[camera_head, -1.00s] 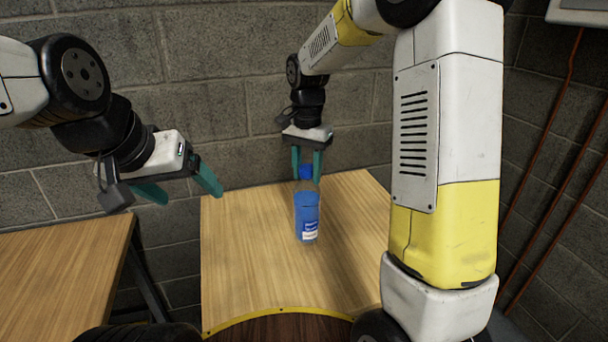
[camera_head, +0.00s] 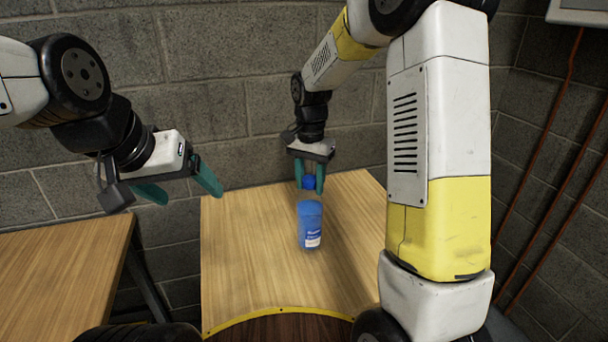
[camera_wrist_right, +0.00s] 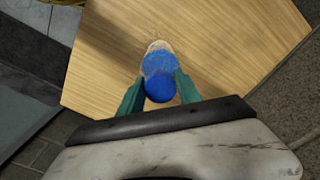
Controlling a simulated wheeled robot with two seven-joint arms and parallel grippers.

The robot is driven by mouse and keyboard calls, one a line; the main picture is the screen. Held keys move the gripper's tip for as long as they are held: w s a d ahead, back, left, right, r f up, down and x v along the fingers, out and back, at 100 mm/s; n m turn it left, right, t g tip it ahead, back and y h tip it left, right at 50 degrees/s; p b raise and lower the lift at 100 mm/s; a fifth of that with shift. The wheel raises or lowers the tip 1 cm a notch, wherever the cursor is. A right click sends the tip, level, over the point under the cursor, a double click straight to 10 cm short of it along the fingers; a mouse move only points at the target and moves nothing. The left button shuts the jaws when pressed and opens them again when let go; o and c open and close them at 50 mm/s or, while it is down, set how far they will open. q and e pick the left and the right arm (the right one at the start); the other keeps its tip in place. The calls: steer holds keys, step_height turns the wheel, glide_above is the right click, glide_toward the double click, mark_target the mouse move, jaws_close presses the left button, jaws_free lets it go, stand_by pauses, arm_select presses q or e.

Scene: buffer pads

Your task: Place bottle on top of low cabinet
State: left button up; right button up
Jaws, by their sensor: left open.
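The blue bottle (camera_head: 310,222), with a blue cap and a white label patch, is upright over the middle wooden top (camera_head: 245,260). I cannot tell whether its base touches the wood. My right gripper (camera_head: 310,182) comes down from above with its teal fingers on either side of the cap, shut on the bottle. In the right wrist view, the bottle's cap (camera_wrist_right: 160,88) is between the fingers. My left gripper (camera_head: 180,190) is open and empty, left of the bottle and above the gap between the wooden tops. Which surface is the low cabinet is unclear.
A second wooden top (camera_head: 60,265) stands at the left, apart from the middle one. A grey block wall (camera_head: 230,100) is close behind. Orange pipes (camera_head: 545,220) run down the right wall. The middle top is clear around the bottle.

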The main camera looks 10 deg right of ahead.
steer(key=o, duration=0.3)
steer(key=shift+r, duration=0.1)
step_height(320, 180, up, 12)
steer(key=s+d+r+n+t+y, duration=0.1)
steer(key=s+d+n+t, duration=0.1)
steer(key=s, duration=0.9)
steer(key=s+d+r+n+t+y, duration=0.1)
steer(key=s+d+n+t, duration=0.2)
steer(key=s, duration=0.8)
steer(key=shift+n+t, duration=0.6)
steer(key=shift+n, duration=0.6)
steer(key=shift+s+r, duration=0.1)
steer(key=shift+r, duration=0.05)
